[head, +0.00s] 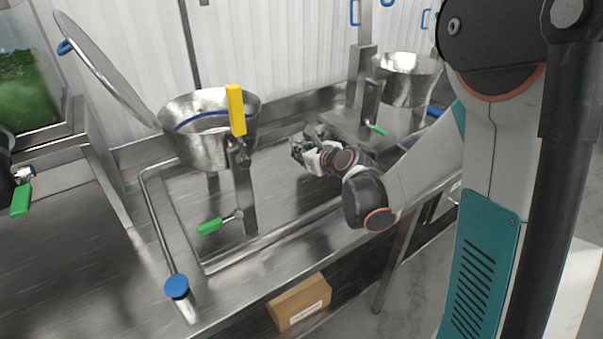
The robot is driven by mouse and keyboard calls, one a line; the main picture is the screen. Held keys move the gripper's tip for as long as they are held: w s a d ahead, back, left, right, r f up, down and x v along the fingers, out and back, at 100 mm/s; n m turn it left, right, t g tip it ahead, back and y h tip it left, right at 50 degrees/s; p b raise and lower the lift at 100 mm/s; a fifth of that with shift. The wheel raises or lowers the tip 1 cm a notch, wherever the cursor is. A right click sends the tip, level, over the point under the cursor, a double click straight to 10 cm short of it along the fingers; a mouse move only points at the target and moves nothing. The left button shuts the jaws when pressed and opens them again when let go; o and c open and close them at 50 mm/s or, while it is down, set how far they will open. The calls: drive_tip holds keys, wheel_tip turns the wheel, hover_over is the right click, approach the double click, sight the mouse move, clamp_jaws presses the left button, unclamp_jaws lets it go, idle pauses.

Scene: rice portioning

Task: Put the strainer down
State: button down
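My gripper (301,149) is low over the recessed metal worktop (280,205), between the two steel vessels. It is seen small and from behind its wrist, so I cannot tell whether its fingers are open or shut, or whether they hold anything. I cannot pick out a strainer for certain in the head view.
A steel vessel (190,147) with a yellow handle (236,110) and a green lever (210,226) stands left. Its lid (100,75) is raised. Another vessel (404,88) stands right. A cardboard box (300,304) lies below.

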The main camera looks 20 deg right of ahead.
drive_tip(key=shift+f+b, duration=0.95)
drive_tip(key=shift+f, duration=1.75)
drive_tip(key=shift+f, duration=0.2)
drive_tip(key=c, duration=1.8)
unclamp_jaws()
drive_tip(key=shift+r, duration=0.15)
drive_tip(key=shift+s+r, duration=0.2)
drive_tip(key=p+v, duration=0.3)
drive_tip(key=v, duration=0.8)
drive_tip(key=shift+s, duration=0.3)
drive_tip(key=shift+d, duration=0.1)
